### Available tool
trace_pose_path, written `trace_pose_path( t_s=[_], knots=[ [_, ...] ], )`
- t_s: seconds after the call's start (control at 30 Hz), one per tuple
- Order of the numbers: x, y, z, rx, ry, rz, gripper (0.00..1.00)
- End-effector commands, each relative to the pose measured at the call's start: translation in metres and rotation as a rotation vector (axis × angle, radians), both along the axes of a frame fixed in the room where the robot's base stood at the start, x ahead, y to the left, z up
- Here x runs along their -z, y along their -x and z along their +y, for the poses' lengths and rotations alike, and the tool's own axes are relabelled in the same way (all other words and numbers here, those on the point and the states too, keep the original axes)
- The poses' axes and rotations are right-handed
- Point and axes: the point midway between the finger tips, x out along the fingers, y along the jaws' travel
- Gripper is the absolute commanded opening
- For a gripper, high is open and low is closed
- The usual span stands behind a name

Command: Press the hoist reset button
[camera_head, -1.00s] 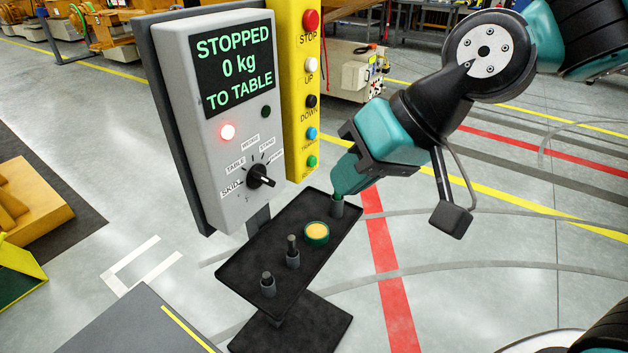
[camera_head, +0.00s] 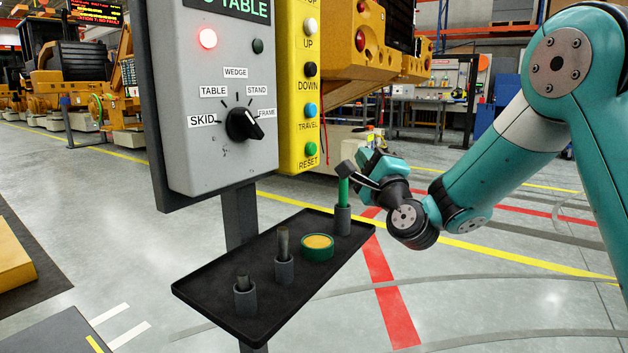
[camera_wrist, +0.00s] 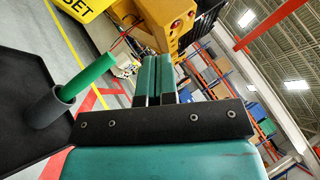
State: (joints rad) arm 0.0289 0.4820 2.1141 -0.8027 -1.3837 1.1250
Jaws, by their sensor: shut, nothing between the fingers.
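The green reset button (camera_head: 311,148) is the lowest in a column on the yellow panel (camera_head: 291,85), with RESET printed under it. It looks unobstructed in the head view. In the wrist view only a corner of the yellow panel (camera_wrist: 82,6), with the letters "SET", shows at top left; the button itself is not visible there. My gripper (camera_head: 370,162) is right of the button and apart from the panel, beside the tray's far right corner. In the wrist view my gripper's fingers (camera_wrist: 158,65) are shut together with nothing between them.
A green rod (camera_head: 343,190) stands in a holder on the black tray (camera_head: 215,290), close to my gripper. Two other holders and a green-rimmed yellow disc (camera_head: 317,243) are also there. The grey control box (camera_head: 215,100) has a lit red lamp. Yellow machinery (camera_head: 375,50) stands behind.

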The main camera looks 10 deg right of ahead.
Motion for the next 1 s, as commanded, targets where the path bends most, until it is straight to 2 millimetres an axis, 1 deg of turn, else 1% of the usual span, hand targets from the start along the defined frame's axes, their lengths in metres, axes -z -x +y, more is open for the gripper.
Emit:
trace_pose_path(
  t_s=[0.03,0.17,0.5,0.67,1.0],
  knots=[
    [0.006,-0.001,-0.004,0.009,-0.018,-0.010,0.00],
    [0.005,-0.001,-0.007,0.017,-0.036,-0.021,0.00],
    [0.002,-0.003,-0.005,0.015,-0.033,-0.018,0.00],
    [-0.002,-0.012,0.004,0.014,-0.032,-0.016,0.00],
    [-0.004,-0.038,0.030,0.013,-0.031,-0.016,0.00]
  ],
)
